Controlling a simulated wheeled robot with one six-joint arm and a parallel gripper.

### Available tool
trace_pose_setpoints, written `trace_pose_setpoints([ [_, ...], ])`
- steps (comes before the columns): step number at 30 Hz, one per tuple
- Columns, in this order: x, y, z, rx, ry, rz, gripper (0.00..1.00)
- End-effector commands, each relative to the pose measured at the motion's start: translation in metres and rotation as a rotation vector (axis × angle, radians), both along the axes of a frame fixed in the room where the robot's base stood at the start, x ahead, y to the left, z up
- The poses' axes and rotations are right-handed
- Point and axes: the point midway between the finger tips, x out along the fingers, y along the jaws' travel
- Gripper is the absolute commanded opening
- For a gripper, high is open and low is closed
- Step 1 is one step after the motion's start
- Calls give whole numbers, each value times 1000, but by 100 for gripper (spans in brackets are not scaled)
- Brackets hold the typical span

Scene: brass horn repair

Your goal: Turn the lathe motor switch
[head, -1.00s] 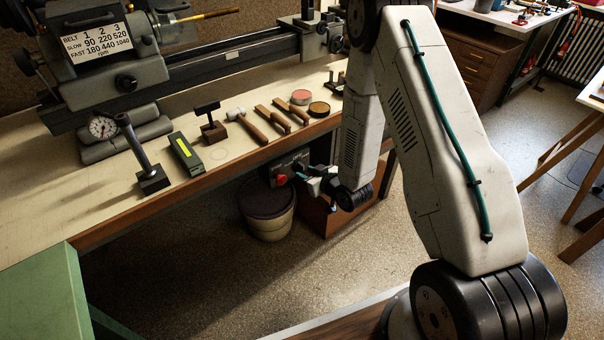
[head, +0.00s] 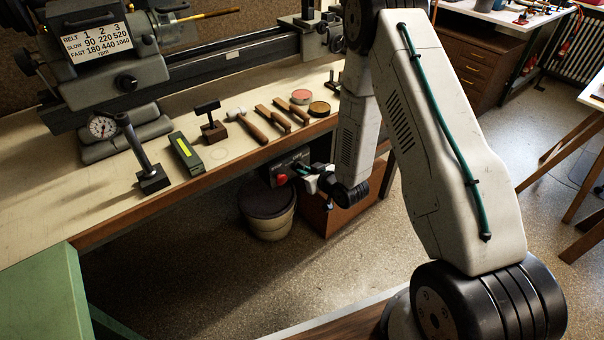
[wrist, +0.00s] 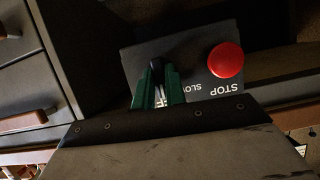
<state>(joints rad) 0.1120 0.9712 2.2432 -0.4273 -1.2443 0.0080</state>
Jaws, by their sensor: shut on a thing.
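The lathe motor switch panel (wrist: 197,58) is a dark plate that carries a red stop button (wrist: 226,60). It appears upside down in the wrist view, with "STOP" and part of "SLOW" readable. My gripper (wrist: 156,75) has its two green fingers closed around the black switch knob (wrist: 157,64), left of the button. The fingers hide part of the knob and the lettering beside it. In the head view the panel (head: 294,160) hangs under the bench's front edge, its red button (head: 281,179) visible. My gripper (head: 304,171) reaches it there, small and partly hidden by my wrist.
The bench (head: 50,205) has several tools along its front edge, including a hammer (head: 247,125) and a dial gauge stand (head: 150,180). The lathe (head: 110,75) stands behind. Floor in front is clear.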

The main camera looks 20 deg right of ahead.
Motion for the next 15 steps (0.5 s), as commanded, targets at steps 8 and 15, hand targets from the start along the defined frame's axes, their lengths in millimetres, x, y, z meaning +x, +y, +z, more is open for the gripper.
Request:
trace_pose_setpoints([
  [8,-1,0,0,158,50,10,0],
  [15,-1,-2,-1,343,111,8,0],
])
